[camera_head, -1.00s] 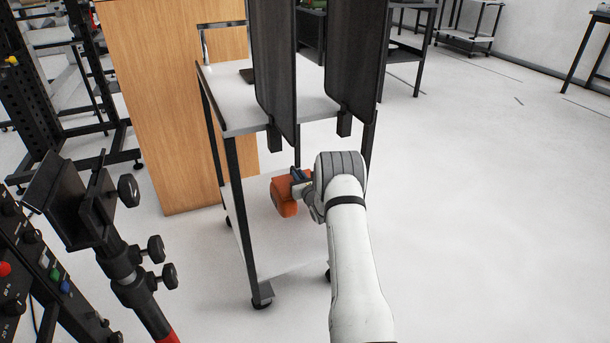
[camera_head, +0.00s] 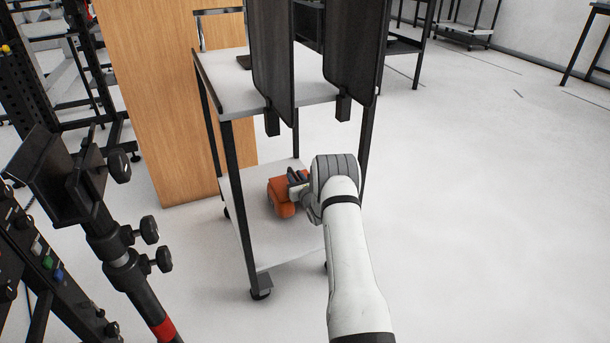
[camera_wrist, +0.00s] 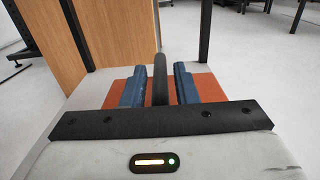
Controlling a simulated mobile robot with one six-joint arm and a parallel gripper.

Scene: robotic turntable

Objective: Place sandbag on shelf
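The orange sandbag (camera_head: 282,194) appears to lie on the white lower shelf (camera_head: 283,245) of a black-framed cart, near its middle. My gripper (camera_head: 298,184) reaches in over that shelf from the right, at the sandbag's top. In the wrist view, the blue fingers (camera_wrist: 160,88) stand on either side of the sandbag's black handle (camera_wrist: 160,78), with a narrow gap on each side. The orange bag (camera_wrist: 210,88) shows below and beside the fingers. Its lower part is hidden behind the dark palm bar.
The cart's upper shelf (camera_head: 228,90) and two dark hanging panels (camera_head: 272,65) stand above my gripper. A front leg (camera_head: 240,205) is left of the bag. A wooden panel (camera_head: 160,100) stands behind left. A dark stand (camera_head: 115,235) is at left. Floor at right is clear.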

